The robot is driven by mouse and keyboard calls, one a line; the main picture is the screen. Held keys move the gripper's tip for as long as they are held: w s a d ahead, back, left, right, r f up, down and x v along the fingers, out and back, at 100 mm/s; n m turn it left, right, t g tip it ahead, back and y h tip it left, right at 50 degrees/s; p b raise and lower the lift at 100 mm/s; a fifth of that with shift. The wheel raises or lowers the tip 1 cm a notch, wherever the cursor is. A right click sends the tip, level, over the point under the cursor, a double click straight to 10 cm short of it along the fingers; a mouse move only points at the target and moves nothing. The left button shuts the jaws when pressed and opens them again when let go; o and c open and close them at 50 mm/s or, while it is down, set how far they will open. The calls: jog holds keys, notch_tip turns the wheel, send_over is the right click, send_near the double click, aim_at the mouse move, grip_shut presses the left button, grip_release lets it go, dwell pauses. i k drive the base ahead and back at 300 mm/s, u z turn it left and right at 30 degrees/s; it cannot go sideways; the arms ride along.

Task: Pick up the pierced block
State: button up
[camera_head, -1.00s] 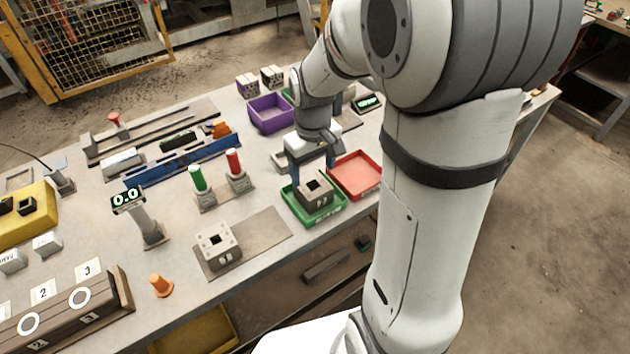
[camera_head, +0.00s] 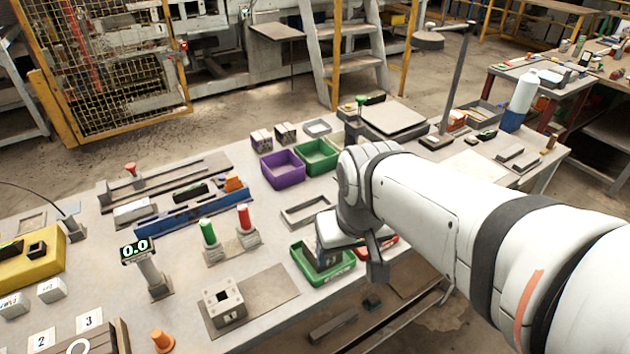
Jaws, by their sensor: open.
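A grey pierced block (camera_head: 324,262) sits in the front green tray (camera_head: 340,277); my arm covers most of it, including its hole. My gripper (camera_head: 347,262) is just above this tray, open, with one dark finger at the tray's right side. The other finger is hard to make out, and I cannot tell whether the gripper touches the block. A second pale block with a square hole (camera_head: 224,302) stands on a flat grey plate (camera_head: 270,293) to the left, apart from my gripper.
A red tray (camera_head: 390,241) is mostly hidden behind my gripper. A purple bin (camera_head: 282,168) and another green bin (camera_head: 318,155) stand farther back. Red and green cylinders (camera_head: 244,218) and a display post (camera_head: 150,272) stand left. An orange cone (camera_head: 162,341) is at the front edge.

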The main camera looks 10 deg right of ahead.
aim_at(223, 302)
jog(key=z, duration=0.05)
jog(key=k, duration=1)
jog(key=u, duration=0.8)
jog(key=i, duration=0.6)
jog(key=z, duration=0.15)
